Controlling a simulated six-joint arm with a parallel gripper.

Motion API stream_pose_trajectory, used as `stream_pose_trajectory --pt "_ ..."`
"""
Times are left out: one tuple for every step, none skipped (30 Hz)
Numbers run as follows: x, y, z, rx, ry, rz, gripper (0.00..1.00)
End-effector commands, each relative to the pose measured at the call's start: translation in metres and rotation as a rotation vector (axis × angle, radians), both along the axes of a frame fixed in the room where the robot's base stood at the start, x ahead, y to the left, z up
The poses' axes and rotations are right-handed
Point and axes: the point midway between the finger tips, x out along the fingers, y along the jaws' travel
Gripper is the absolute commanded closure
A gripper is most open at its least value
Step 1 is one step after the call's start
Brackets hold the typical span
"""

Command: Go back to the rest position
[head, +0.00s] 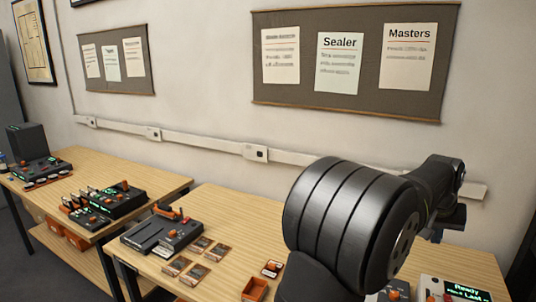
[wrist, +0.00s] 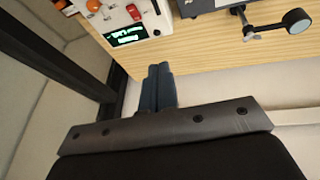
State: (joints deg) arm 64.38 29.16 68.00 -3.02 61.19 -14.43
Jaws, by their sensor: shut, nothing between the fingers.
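My gripper (wrist: 158,70) shows in the wrist view as two dark blue-grey fingers pressed together, with nothing between them. It is beside the wooden table's edge, apart from the devices on it. In the head view my arm's thick black links fill the lower right and hide most of the gripper. No object of the task is named beyond my own arm.
A wooden table (head: 240,215) holds a grey-black device (head: 165,233), several small cards (head: 200,245), an orange tray (head: 255,290) and a white device with a lit screen (head: 468,291). A second table (head: 90,165) stands left. Boards hang on the wall.

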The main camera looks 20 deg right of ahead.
Motion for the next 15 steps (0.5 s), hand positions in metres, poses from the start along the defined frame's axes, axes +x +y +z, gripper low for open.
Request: stream_pose_trajectory --pt "-0.002 0.006 0.006 -0.008 0.005 0.005 1.0" --pt "-0.003 0.01 0.01 -0.013 0.009 0.007 1.0" --pt "-0.005 0.014 0.013 -0.016 0.014 0.009 1.0" --pt "-0.006 0.018 0.016 -0.02 0.017 0.011 1.0" --pt "-0.007 0.021 0.019 -0.025 0.02 0.013 1.0" --pt "-0.009 0.025 0.022 -0.029 0.026 0.016 1.0" --pt "-0.011 0.028 0.025 -0.033 0.029 0.017 1.0" --pt "-0.012 0.031 0.027 -0.036 0.032 0.019 1.0" --pt "-0.013 0.035 0.03 -0.04 0.036 0.021 1.0" --pt "-0.014 0.038 0.032 -0.043 0.038 0.023 1.0" --pt "-0.014 0.035 0.025 -0.039 0.04 0.022 1.0" --pt "-0.013 0.032 0.019 -0.038 0.04 0.022 1.0" --pt "-0.013 0.031 0.016 -0.037 0.04 0.022 1.0" --pt "-0.012 0.029 0.014 -0.038 0.04 0.022 1.0" --pt "-0.012 0.028 0.011 -0.039 0.04 0.022 1.0"
